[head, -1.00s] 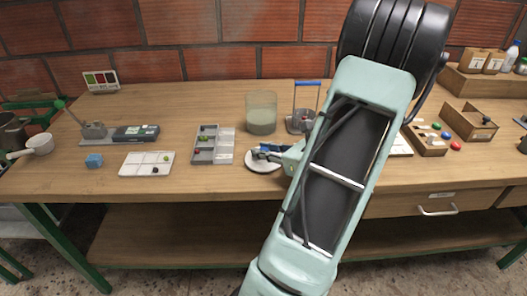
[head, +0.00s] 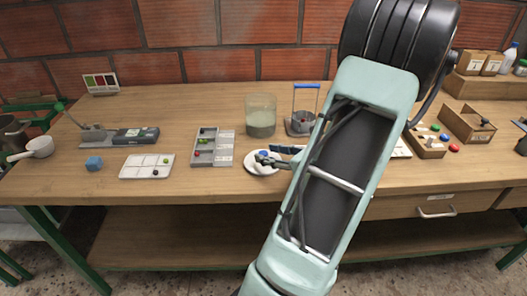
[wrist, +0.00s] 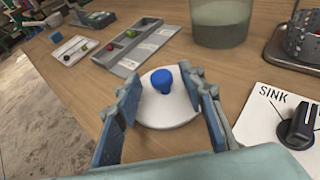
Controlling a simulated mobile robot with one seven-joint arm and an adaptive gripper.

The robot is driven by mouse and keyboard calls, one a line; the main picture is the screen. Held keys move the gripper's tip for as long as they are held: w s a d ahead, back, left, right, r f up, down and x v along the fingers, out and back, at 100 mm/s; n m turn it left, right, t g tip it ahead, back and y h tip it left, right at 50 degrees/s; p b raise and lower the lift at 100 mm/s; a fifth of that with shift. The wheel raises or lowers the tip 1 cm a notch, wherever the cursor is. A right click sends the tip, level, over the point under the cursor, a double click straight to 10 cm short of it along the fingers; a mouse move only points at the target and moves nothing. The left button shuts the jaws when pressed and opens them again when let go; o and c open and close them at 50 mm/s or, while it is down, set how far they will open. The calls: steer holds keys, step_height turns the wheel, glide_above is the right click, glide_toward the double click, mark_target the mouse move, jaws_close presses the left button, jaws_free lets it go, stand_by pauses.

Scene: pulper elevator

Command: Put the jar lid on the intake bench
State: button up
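The jar lid is a white disc (head: 258,169) with a blue knob; it lies on the wooden bench (head: 210,97), in front of the glass jar. In the wrist view the lid (wrist: 166,113) shows knob up between my fingers. My gripper (wrist: 162,90) is open, with one finger on each side of the lid and space between the fingers and the knob. In the head view my gripper (head: 277,156) is low over the lid and hides part of it. The glass jar (head: 260,117) holds cloudy liquid and has an open top.
A grey compartment tray (head: 210,147) and a white tray (head: 147,167) lie left of the lid. A wire basket (head: 303,122) stands right of the jar. A "SINK" dial panel (wrist: 285,115) is at the right. Bare bench lies behind the trays.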

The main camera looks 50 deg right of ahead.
steer(key=p+v, duration=0.1)
steer(key=v, duration=0.8)
